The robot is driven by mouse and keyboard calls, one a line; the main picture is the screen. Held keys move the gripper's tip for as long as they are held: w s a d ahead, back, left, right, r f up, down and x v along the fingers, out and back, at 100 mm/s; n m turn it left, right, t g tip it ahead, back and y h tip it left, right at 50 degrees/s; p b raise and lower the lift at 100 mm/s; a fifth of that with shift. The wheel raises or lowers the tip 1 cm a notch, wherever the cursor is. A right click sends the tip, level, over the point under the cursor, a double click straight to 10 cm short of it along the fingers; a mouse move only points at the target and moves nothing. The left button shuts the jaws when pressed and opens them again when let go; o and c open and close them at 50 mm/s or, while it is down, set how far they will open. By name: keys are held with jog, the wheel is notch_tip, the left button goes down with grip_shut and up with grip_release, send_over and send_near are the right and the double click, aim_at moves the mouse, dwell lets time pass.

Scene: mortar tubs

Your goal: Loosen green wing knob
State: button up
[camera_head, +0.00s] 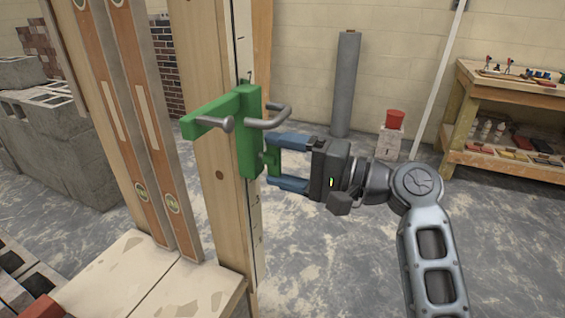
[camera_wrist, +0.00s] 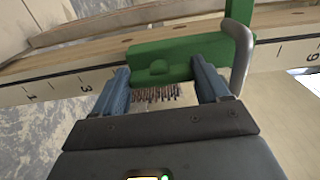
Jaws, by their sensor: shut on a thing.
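A green bracket (camera_head: 247,120) is clamped on an upright wooden post, with a grey bolt-like peg and a bent grey hook on it. It also shows in the wrist view (camera_wrist: 200,45). The green wing knob (camera_head: 271,160) sits on the bracket's right side, low down. My gripper (camera_head: 270,163) reaches in from the right, its two blue fingers above and below the knob, shut on it. In the wrist view the knob (camera_wrist: 158,68) lies between the fingertips of my gripper (camera_wrist: 161,72), against the bracket. The fingers partly hide its ends.
The wooden post (camera_head: 213,150) carries a marked scale along its edge. Two spirit levels (camera_head: 160,130) lean left of it. The bent grey hook (camera_wrist: 241,55) stands close beside one finger. A shelf (camera_head: 510,120) is at the right; the floor between is mostly open.

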jog(key=o, duration=1.1)
jog(key=shift+c, duration=0.2)
jog(key=shift+d, duration=0.15)
jog(key=v, duration=0.7)
jog(key=shift+s+d, duration=0.15)
jog(key=shift+d, duration=0.1)
